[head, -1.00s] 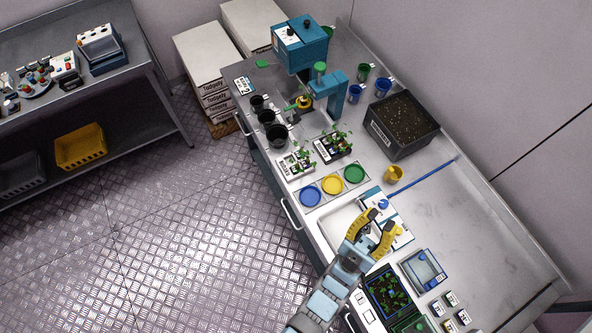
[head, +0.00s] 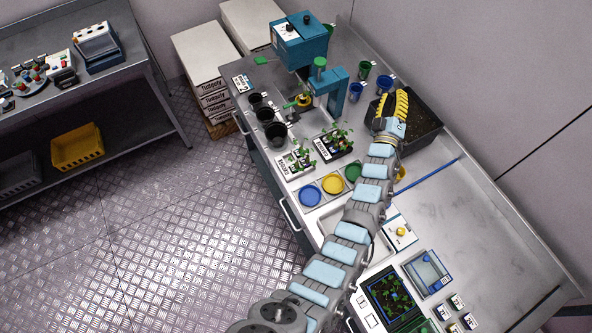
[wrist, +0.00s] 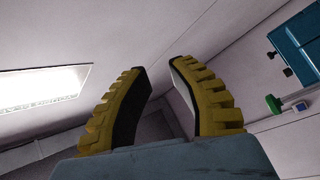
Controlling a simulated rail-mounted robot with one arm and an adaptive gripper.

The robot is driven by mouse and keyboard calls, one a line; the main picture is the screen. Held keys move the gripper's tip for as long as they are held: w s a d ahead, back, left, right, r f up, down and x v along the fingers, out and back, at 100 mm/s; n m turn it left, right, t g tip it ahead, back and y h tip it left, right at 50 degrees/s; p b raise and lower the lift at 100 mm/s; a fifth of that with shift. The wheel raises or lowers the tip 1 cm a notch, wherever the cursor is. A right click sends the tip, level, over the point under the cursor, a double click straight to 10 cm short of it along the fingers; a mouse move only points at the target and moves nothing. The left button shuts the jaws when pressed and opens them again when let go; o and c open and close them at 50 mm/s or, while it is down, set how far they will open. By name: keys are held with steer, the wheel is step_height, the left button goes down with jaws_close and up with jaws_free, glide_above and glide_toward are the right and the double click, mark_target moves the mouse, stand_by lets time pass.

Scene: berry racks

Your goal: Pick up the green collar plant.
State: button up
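Small green plants stand in two labelled racks on the bench in the head view, a white rack (head: 289,171) and a dark rack (head: 325,152). The collars are too small to tell, so I cannot pick out the green one. My gripper (head: 392,97) is up and right of both racks in the picture, in front of the soil bin. In the wrist view, the two yellow ribbed fingers of my gripper (wrist: 158,64) stand apart with nothing between them. That view faces the wall and ceiling and shows no plant.
The soil-filled bin (head: 428,143) is partly hidden by my gripper. Blue (head: 310,197), yellow (head: 334,184) and green round dishes lie by the racks. Black cups (head: 276,135) line the left edge. A teal machine (head: 301,45) stands behind. The bench's right side is mostly clear.

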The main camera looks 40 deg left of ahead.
steer(key=w+a+g+h+b, duration=0.25)
steer(key=w+h, duration=0.35)
steer(key=w, duration=0.4)
steer(key=n+g+h+b, duration=0.2)
steer(key=g+h+b, duration=0.15)
steer(key=g, duration=1.35)
glide_above(296, 163)
step_height(296, 163, down, 10)
steer(key=shift+t, duration=0.25)
steer(key=shift+w+f+b, duration=0.15)
steer(key=shift+f+b, duration=1.25)
steer(key=shift+f, duration=7.4)
